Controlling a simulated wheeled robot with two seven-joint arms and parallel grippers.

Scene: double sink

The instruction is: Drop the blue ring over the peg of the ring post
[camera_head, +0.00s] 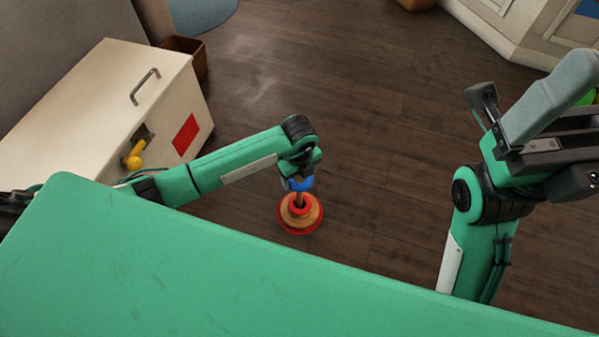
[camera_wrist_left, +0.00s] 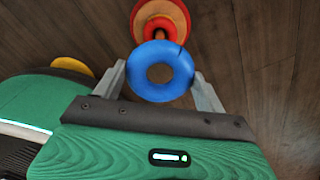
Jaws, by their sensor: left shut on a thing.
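My left gripper (camera_head: 299,176) is shut on the blue ring (camera_head: 300,185), holding it at the top end of the dark peg (camera_head: 300,198) as seen in the head view. In the left wrist view the blue ring (camera_wrist_left: 161,95) sits between the two grey fingers. Floor shows through its hole, with no peg in it. The ring post (camera_head: 287,222) stands on the floor with red and orange-tan rings around its base; it also shows beyond the ring in the left wrist view (camera_wrist_left: 149,14). My right gripper (camera_head: 560,130) is raised at the right, its fingertips unclear.
A cream cabinet (camera_head: 85,100) with a handle, a yellow knob (camera_head: 134,160) and a red square stands at the left. A brown bin (camera_head: 186,55) is behind it. Wooden floor (camera_head: 380,120) around the post is clear. A pale cabinet is at the top right.

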